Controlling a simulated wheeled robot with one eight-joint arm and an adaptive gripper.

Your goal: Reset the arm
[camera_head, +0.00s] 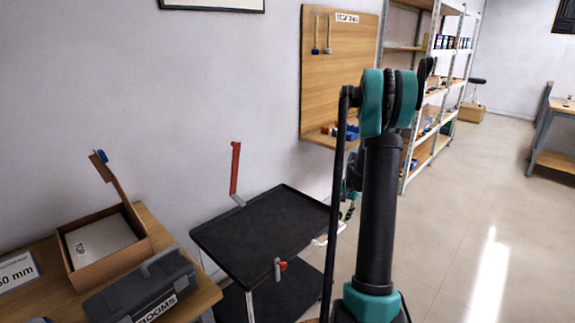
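My arm (378,215), dark with teal joints, rises upright in the right middle of the head view and bends at the top. Its far end comes down behind the upright link. What shows of my gripper (349,210) is small and dark, beside the right edge of the black cart in the picture. The arm hides part of it, and its fingers are too small to read. I see nothing clearly held in it.
A black cart (262,236) with a red upright piece (235,168) stands left of my arm. A wooden table (203,297) at lower left bears an open cardboard box (101,273) and a dark toolbox (140,290). Shelves (432,90) stand behind.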

